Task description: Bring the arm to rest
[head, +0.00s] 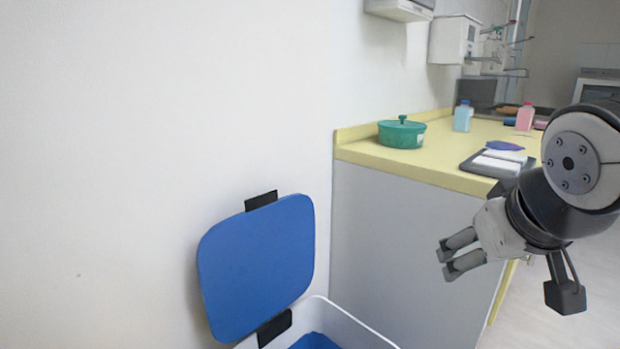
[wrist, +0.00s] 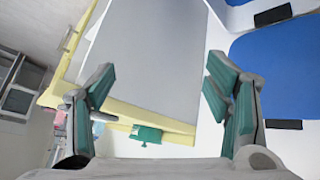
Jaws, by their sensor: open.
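My gripper (head: 446,261) is at the right of the head view, in the air in front of the yellow-topped counter's grey side panel. It is open and empty, its fingers pointing left and slightly down. In the wrist view, my gripper (wrist: 162,95) shows two spread fingers with green pads and nothing between them. My arm comes in from the right edge of the head view.
A bin with a raised blue lid (head: 257,265) stands at the lower middle, left of my gripper. The counter (head: 435,165) holds a green lidded pot (head: 401,133), a dark tray (head: 472,165), a blue bottle (head: 462,117) and a pink bottle (head: 525,117). Floor shows at lower right.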

